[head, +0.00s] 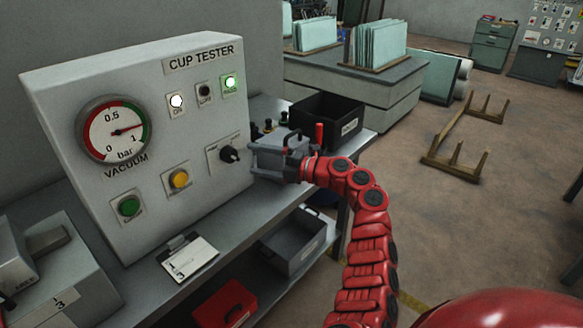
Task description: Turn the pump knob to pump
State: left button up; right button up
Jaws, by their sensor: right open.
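I see a small gap between the fingers and the knob. My left gripper is not in view.
The panel also has a vacuum gauge (114,130), a green button (129,206), a yellow button (178,179) and lamps; the white and green (229,82) ones look lit. A black bin (327,118) stands behind my gripper. A tagged card (188,258) lies in front.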

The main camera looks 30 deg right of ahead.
jog(key=b+v, duration=0.1)
jog(key=v, duration=1)
jog(key=shift+s+d, duration=0.1)
jog(key=shift+d, duration=0.05)
